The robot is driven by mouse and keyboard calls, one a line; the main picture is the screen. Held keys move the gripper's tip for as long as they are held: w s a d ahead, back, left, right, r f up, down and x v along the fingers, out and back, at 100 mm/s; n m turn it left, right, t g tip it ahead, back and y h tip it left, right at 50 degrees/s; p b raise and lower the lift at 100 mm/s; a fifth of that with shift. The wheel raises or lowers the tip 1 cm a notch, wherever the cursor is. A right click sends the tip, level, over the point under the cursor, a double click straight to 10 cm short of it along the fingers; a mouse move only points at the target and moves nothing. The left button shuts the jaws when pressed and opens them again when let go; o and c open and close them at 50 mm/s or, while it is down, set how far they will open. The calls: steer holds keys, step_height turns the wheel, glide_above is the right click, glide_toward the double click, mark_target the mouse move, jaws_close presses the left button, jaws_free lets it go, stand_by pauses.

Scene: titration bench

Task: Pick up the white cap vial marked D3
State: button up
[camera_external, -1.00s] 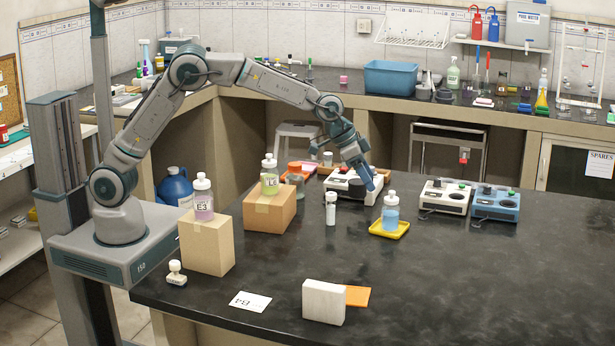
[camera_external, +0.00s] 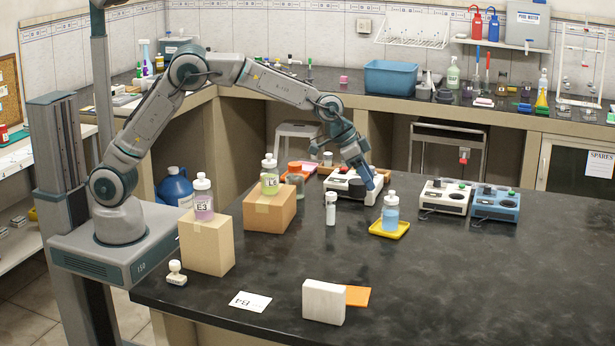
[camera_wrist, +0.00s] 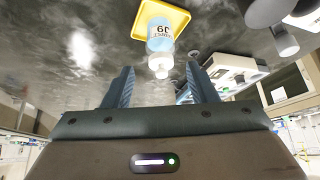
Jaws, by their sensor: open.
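A slim vial with a white cap (camera_external: 331,208) stands upright on the black bench, left of the yellow tray in the outside view. Its marking is too small to read, so I cannot tell if it is D3. My gripper (camera_external: 371,181) is above the bench, behind and to the right of this vial and apart from it. In the wrist view my gripper (camera_wrist: 160,76) has its two fingers spread with nothing held. A light blue bottle (camera_wrist: 160,40) with a white cap shows beyond the fingertips; its label appears upside down.
The bottle stands on a yellow tray (camera_external: 402,232). A hotplate (camera_external: 345,186) is by my gripper; a white one (camera_external: 446,197) and a blue one (camera_external: 495,204) stand right. Cardboard boxes (camera_external: 207,245) carry bottles at left. A white block (camera_external: 323,302) stands in front. The right bench is clear.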

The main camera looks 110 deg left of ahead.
step_height(320, 180, up, 3)
steer(key=n+g+h+b, duration=0.2)
steer(key=n+g, duration=0.3)
steer(key=n, duration=0.8)
glide_above(331, 207)
steer(key=a, duration=0.1)
steer(key=shift+w+a+f, duration=0.1)
steer(key=shift+w+f, duration=0.1)
steer(key=shift+w, duration=0.15)
steer(key=shift+s+r+n+g, duration=0.1)
steer(key=shift+s+n+g, duration=0.2)
steer(key=shift+s+g, duration=0.1)
step_height(331, 207, down, 14)
steer(key=shift+s+r+p, duration=0.15)
steer(key=shift+r+p, duration=0.1)
steer(key=shift+p, duration=0.1)
steer(key=c, duration=1.1)
